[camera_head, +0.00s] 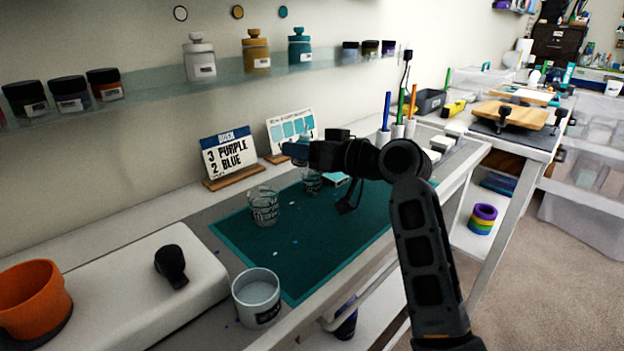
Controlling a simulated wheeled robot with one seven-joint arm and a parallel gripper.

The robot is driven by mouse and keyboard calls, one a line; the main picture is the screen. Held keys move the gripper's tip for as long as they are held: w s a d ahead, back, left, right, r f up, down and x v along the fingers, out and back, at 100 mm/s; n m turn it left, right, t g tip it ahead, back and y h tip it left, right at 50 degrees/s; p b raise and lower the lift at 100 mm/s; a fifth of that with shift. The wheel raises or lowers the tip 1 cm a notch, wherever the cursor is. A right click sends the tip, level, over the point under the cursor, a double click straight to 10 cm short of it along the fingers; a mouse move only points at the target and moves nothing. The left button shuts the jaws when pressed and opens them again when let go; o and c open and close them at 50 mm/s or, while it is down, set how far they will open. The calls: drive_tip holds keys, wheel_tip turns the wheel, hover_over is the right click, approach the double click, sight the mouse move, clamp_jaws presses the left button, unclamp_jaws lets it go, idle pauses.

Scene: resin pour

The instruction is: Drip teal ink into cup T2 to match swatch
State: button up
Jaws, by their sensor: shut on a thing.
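My gripper (298,151) is above the far part of the green mat (330,238). It is shut on a small dark teal thing, mostly hidden by the fingers; I cannot tell exactly what it is. A clear cup (312,184) stands just below the gripper, partly covered. A second clear cup (264,206) stands nearer on the mat. I cannot read which one is T2. A swatch card (290,127) with teal patches leans in a stand behind. A teal bottle (300,48) stands on the wall shelf.
A recipe card (227,153) stands behind the mat. A white tub (257,297) sits at the near edge, left of it a black scoop-like thing (171,266) and orange pot (34,300). Pens in holders (397,130) stand beyond my arm. The near mat is mostly clear.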

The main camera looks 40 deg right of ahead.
drive_tip(key=n, duration=0.2)
drive_tip(key=shift+d+f+n+g+h, duration=0.15)
drive_tip(key=shift+d+n+g+h, duration=0.1)
drive_tip(key=shift+n+g+h, duration=0.05)
